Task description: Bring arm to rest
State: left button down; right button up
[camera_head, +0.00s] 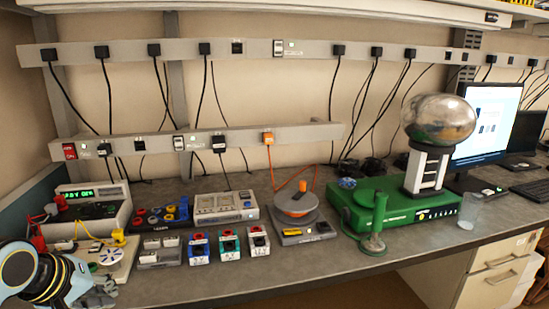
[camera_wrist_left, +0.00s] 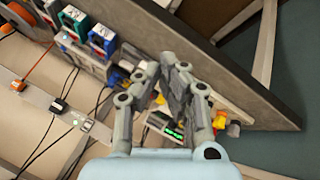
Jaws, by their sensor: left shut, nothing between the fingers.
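My left gripper (camera_head: 98,297) is low in the left corner of the head view, at the front edge of the bench and in front of the board with yellow clips. In the left wrist view my left gripper (camera_wrist_left: 176,72) shows its grey fingers closed together, with nothing between them. Behind the fingers lie the bench edge and small electrical parts, partly hidden by the fingers. My right gripper is not in either view.
The grey bench (camera_head: 190,289) holds a power supply with a green display (camera_head: 92,207), small colored modules (camera_head: 229,245), a turntable (camera_head: 296,205) and a green generator (camera_head: 395,208) with a metal dome (camera_head: 439,118). A clear cup (camera_head: 469,211) stands right. The front strip is mostly clear.

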pick_arm(q)
jog(key=s+f+g+b, duration=0.2)
jog(key=s+f+b, duration=0.3)
jog(key=f, duration=0.8)
jog(key=s+f+g+b, duration=0.1)
jog(key=s+f+b, duration=0.3)
jog(key=s+f, duration=0.65)
jog(key=s+f+g+b, duration=0.2)
jog(key=s+f+b, duration=0.2)
jog(key=f, duration=1.1)
jog(key=s+f+m+b, duration=0.3)
jog(key=s+f+m, duration=0.1)
jog(key=s+f, duration=0.6)
jog(key=s+f+m+g+y+b, duration=0.1)
jog(key=s+f+m+b, duration=0.2)
jog(key=s+f, duration=0.8)
jog(key=s+m, duration=0.1)
jog(key=s, duration=0.4)
jog(key=shift+s+y+b, duration=0.15)
jog(key=shift+y+b, duration=0.15)
jog(key=shift+b, duration=0.1)
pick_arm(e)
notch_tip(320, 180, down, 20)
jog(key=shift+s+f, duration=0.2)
pick_arm(q)
jog(key=shift+s+d, duration=0.1)
